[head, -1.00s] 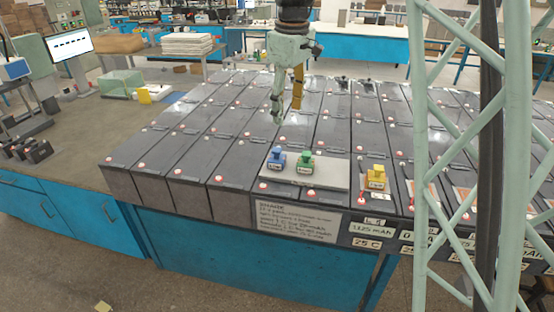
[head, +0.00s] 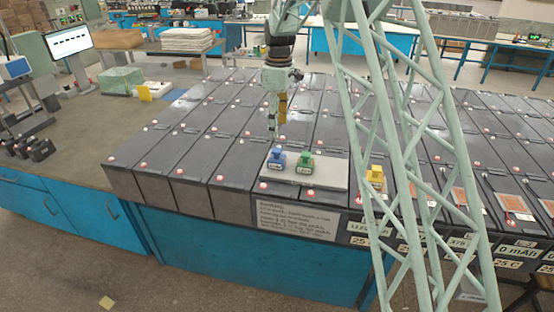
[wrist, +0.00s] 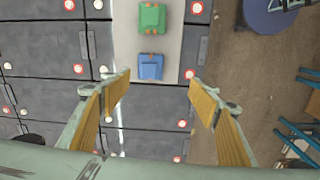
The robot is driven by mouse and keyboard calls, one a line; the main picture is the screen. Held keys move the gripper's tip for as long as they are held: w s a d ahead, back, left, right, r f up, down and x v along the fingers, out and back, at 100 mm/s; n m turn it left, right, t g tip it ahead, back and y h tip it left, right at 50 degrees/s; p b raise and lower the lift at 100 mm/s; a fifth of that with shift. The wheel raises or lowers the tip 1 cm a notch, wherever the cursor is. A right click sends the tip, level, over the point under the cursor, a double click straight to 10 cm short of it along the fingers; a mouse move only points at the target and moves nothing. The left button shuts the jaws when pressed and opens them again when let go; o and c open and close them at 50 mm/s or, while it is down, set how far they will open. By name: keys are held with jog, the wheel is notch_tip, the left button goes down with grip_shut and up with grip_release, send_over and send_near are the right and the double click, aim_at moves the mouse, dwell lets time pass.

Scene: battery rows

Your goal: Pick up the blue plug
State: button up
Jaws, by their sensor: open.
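The blue plug (head: 277,158) stands on a light grey plate (head: 330,174) at the front edge of the battery rows. In the wrist view the blue plug (wrist: 150,67) lies just beyond and between my fingertips, apart from them. My gripper (head: 275,125) points down above and a little behind the plug in the head view. In the wrist view my gripper (wrist: 160,85) is open and empty, with its two yellow-padded fingers wide apart. A green plug (head: 305,161) stands beside the blue plug on the same plate and also shows in the wrist view (wrist: 152,18).
A yellow plug (head: 375,177) stands to the right, partly behind a pale green lattice column. Dark batteries (head: 205,145) with red and white terminals fill the bench. A workbench (head: 85,130) with a monitor (head: 68,43) is at the left.

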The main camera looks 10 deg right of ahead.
jog(key=p, duration=0.1)
send_over(277, 149)
jog(key=shift+n, duration=0.4)
notch_tip(277, 149, down, 5)
jog(key=shift+a+f, duration=0.1)
jog(key=shift+s, duration=0.1)
jog(key=shift+f+p, duration=0.4)
jog(key=shift+f, duration=3.85)
jog(key=shift+f, duration=0.2)
jog(key=shift+f+p, duration=0.6)
jog(key=shift+f, duration=1.8)
jog(key=c, duration=1.1)
